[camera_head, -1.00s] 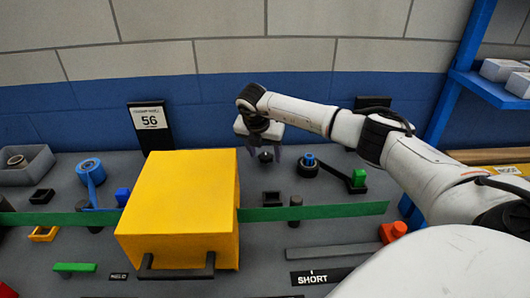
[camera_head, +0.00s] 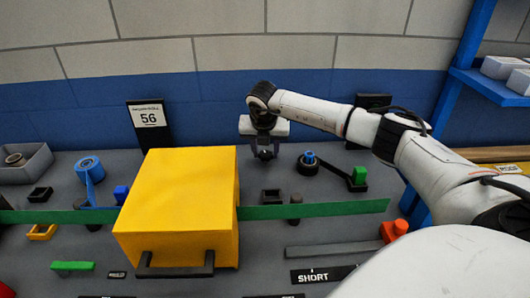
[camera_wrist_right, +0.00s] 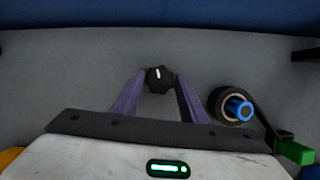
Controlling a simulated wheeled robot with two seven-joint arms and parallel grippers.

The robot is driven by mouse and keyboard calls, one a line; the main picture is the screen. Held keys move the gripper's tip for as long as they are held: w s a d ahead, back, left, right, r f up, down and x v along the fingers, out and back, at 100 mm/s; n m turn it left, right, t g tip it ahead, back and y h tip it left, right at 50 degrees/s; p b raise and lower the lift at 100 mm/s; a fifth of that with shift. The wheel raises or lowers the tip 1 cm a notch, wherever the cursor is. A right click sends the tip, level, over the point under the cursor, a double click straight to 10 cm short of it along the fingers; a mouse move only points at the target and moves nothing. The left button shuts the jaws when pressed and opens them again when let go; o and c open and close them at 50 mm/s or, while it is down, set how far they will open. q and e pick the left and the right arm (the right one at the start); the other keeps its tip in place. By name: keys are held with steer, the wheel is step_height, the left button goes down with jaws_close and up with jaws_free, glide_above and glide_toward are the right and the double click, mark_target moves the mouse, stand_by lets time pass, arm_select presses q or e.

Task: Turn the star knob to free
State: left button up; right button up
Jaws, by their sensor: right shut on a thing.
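The star knob (camera_wrist_right: 159,78) is small and black with a white mark on its face. In the wrist view it sits between the tips of the two purple fingers. My right gripper (camera_wrist_right: 160,84) is shut on it. In the head view the same knob (camera_head: 265,155) is a dark spot low between the fingers of the right gripper (camera_head: 264,153), at the back of the grey panel. The white mark points roughly up in the wrist view. No label by the knob is readable. My left gripper is not in view.
A blue-topped black round part (camera_head: 309,161) with a green-ended lever (camera_head: 359,176) is just right of the knob. A yellow box (camera_head: 180,203) stands to the left. A green strip (camera_head: 330,210) crosses in front. A black stand with a "56" sign (camera_head: 150,120) is at the back left.

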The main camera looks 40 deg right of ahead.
steer(key=n, duration=0.2)
steer(key=n+t+y+b, duration=0.1)
steer(key=shift+s+d+n, duration=0.1)
steer(key=shift+d+n, duration=0.1)
steer(key=shift+n, duration=0.2)
steer(key=n+y+b, duration=0.1)
steer(key=n, duration=0.2)
steer(key=shift+d+t, duration=0.15)
steer(key=shift+t, duration=0.15)
steer(key=n+y, duration=0.1)
steer(key=n, duration=0.3)
steer(key=shift+d+r+y, duration=0.1)
steer(key=shift+d+y, duration=0.05)
steer(key=shift+y, duration=0.25)
steer(key=shift+d+n+y+b, duration=0.1)
steer(key=shift+n+y+b, duration=0.5)
steer(key=shift+n, duration=1.5)
steer(key=o, duration=1.1)
steer(key=shift+c, duration=0.2)
